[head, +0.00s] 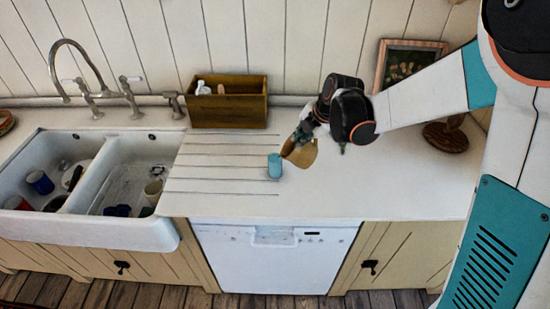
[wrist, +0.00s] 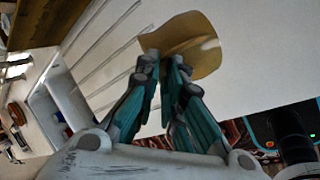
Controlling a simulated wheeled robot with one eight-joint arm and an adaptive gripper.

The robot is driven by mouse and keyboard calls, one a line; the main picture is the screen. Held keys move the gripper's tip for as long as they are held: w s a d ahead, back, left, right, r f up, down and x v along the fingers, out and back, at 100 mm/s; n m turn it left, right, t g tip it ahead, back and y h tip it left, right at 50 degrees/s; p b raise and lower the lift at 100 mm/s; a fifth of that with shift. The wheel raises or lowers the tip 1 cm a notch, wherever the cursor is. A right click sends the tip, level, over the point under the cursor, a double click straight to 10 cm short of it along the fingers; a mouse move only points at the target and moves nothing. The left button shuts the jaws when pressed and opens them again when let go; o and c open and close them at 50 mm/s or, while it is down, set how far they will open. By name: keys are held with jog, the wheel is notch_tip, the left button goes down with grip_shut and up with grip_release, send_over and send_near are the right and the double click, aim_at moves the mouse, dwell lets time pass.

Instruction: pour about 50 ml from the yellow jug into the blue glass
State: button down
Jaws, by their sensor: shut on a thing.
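The yellow jug (head: 303,153) is tilted in the head view, its upper end leaning left toward the blue glass (head: 274,166). The glass stands upright on the grooved part of the white counter. My gripper (head: 301,137) is shut on the jug from above and behind. In the wrist view the jug (wrist: 184,42) shows beyond the closed fingertips of my gripper (wrist: 166,62). The glass is not visible in the wrist view. I cannot see the liquid or any stream, and cannot tell whether jug and glass touch.
A wooden box (head: 228,103) with items stands against the wall behind. The white double sink (head: 100,180) with cups and dishes lies to the left. A framed picture (head: 408,62) and a round wooden object (head: 446,137) stand at right. The counter front (head: 350,195) is clear.

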aim_at(316, 150)
jog(key=shift+a+r+h+p, duration=0.4)
jog(key=shift+a+h+p, duration=0.3)
dwell(1.6)
jog(key=d+f+y+b, duration=0.2)
jog(key=b, duration=0.1)
jog(key=shift+d+f, duration=0.15)
jog(key=shift+d, duration=0.2)
jog(key=shift+d+f+m+y+b, duration=0.25)
jog(key=shift+m+y+b, duration=0.05)
jog(key=shift+y+b, duration=0.35)
jog(key=shift+a+r, duration=0.1)
jog(key=shift+r, duration=0.05)
jog(key=shift+d+f+b, duration=0.2)
jog(key=shift+b, duration=0.15)
jog(key=d+f+y+b, duration=0.2)
jog(key=b, duration=0.1)
jog(key=shift+s+d+b, duration=0.1)
jog(key=shift+d+b, duration=0.2)
jog(key=shift+d+f+m+t+y+b, duration=0.35)
jog(key=shift+d+y+b, duration=0.3)
jog(key=shift+d+b, duration=0.25)
